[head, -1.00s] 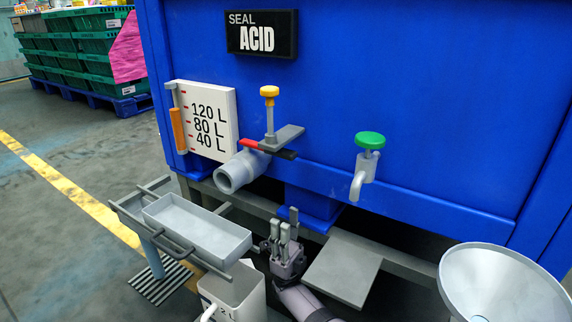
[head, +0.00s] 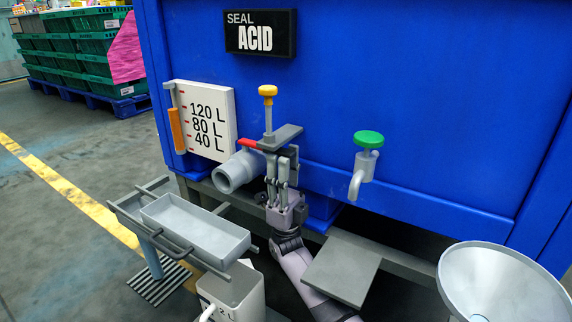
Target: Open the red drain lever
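The red drain lever (head: 248,143) sits on top of the grey drain pipe (head: 238,172) at the front of the blue tank. Its red part points left; its dark right end is mostly hidden behind my gripper. A grey plate (head: 282,138) with a yellow-knobbed rod (head: 268,95) stands over the lever. My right gripper (head: 284,168) points up just right of the pipe, its fingers reaching to just under the grey plate. I cannot tell whether it touches the lever or how far its fingers are apart. My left gripper is not in view.
A green-knobbed tap (head: 368,146) is to the right on the blue tank (head: 420,80). A grey tray (head: 195,227) and a white container (head: 230,290) are below left. A grey platform (head: 342,268) and a funnel (head: 500,285) are at lower right.

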